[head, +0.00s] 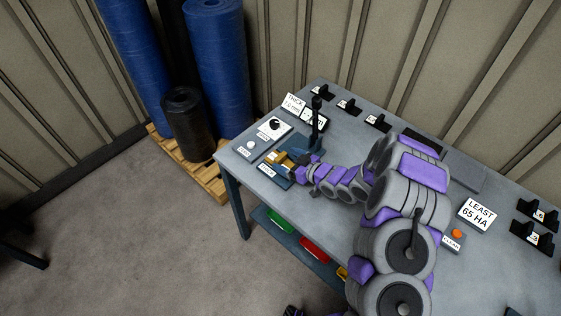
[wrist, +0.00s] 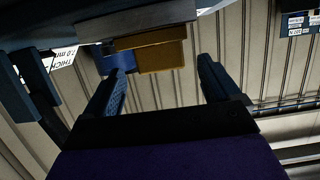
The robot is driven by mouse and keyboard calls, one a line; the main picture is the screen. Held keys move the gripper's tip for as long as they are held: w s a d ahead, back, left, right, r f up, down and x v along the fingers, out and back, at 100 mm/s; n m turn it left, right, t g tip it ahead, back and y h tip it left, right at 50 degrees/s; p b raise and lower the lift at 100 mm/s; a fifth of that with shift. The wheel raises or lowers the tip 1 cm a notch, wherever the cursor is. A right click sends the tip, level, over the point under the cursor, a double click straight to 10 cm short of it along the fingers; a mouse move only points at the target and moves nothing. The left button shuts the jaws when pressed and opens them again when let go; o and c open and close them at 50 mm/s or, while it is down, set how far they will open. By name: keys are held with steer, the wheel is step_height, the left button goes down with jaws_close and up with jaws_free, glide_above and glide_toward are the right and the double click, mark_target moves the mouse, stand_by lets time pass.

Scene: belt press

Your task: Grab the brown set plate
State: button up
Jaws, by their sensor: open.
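The brown set plate (head: 276,157) sits at the small blue press near the table's left end. In the wrist view a brown block (wrist: 161,57) shows under a grey bar, beside a blue part. My gripper (head: 290,167) is at the right side of the press, close to the plate and partly hiding it.
The press's dark upright lever (head: 316,125) stands just behind my gripper. A white-faced dial panel (head: 273,127) and a thickness sign (head: 294,104) are nearby. Black holders (head: 348,106) line the back edge. An orange button (head: 457,234) and hardness sign (head: 478,213) are to the right.

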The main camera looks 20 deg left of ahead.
mark_target(279, 155)
steer(key=shift+x, duration=2)
steer(key=shift+d, duration=0.1)
steer(key=shift+c, duration=0.4)
jaws_close()
steer(key=shift+r, duration=0.1)
steer(key=shift+r, duration=0.1)
steer(key=shift+r, duration=0.25)
step_height(279, 155, up, 3)
steer(key=shift+s+r, duration=0.1)
steer(key=s+d+r+p, duration=0.1)
steer(key=s+d, duration=0.3)
steer(key=s, duration=1.1)
steer(key=shift+d, duration=0.25)
